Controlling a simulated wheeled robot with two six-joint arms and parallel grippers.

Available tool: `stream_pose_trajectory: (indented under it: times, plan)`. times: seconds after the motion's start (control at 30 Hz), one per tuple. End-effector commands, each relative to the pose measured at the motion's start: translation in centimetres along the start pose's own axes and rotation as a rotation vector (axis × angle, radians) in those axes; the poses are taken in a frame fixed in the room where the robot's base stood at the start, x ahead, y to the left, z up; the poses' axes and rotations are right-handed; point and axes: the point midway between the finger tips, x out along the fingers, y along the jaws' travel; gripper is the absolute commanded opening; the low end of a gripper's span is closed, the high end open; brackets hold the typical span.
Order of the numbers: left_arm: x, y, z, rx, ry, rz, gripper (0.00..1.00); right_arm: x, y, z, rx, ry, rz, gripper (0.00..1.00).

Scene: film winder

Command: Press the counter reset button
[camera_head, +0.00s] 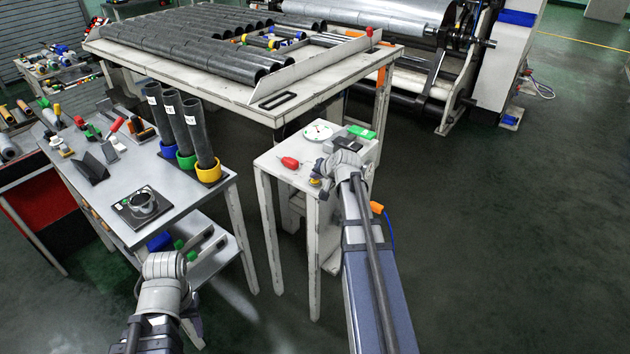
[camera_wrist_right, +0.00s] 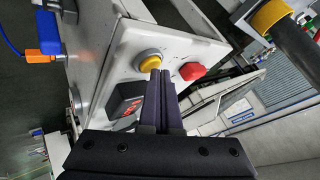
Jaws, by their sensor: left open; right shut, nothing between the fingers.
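A yellow round button (camera_wrist_right: 150,57) and a red button (camera_wrist_right: 192,72) sit on a pale panel (camera_wrist_right: 185,45) in the right wrist view. A dark counter display with red marks (camera_wrist_right: 128,103) is beside the yellow button. My right gripper (camera_wrist_right: 161,72) is shut and empty, its tips right at the yellow button's edge; I cannot tell whether they touch it. In the head view the yellow button (camera_head: 314,182) shows at my right wrist, and the red button (camera_head: 290,162) is left of it.
The small white table (camera_head: 275,158) also carries a white dial (camera_head: 318,131) and a green-topped item (camera_head: 361,131). The left grey table (camera_head: 185,195) holds black tubes (camera_head: 203,132) in coloured rings. Open floor lies to the right.

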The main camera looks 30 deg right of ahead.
Motion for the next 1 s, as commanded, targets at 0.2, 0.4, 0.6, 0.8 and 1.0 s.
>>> stream_pose_trajectory:
  times: [0.2,0.4,0.6,0.8,1.0]
  plan:
    - [0.3,0.0,0.0,0.0,0.0,0.0,0.5,0.2,0.2,0.2,0.0,-0.001,0.0,0.0]
    - [0.3,0.0,0.0,0.0,0.0,0.0,0.5,0.2,0.1,0.1,0.0,-0.001,0.0,0.0]
    - [0.0,0.0,0.0,0.0,0.0,0.0,0.5,0.0,0.0,0.0,0.0,-0.001,0.0,0.0]
    - [-1.1,-0.1,0.1,0.0,0.0,0.0,0.5,-0.8,-0.6,-0.5,0.0,-0.001,0.0,0.0]
    - [-1.6,-0.1,0.1,0.0,0.0,0.0,0.5,-1.1,-0.8,-0.8,0.0,-0.001,0.0,0.0]
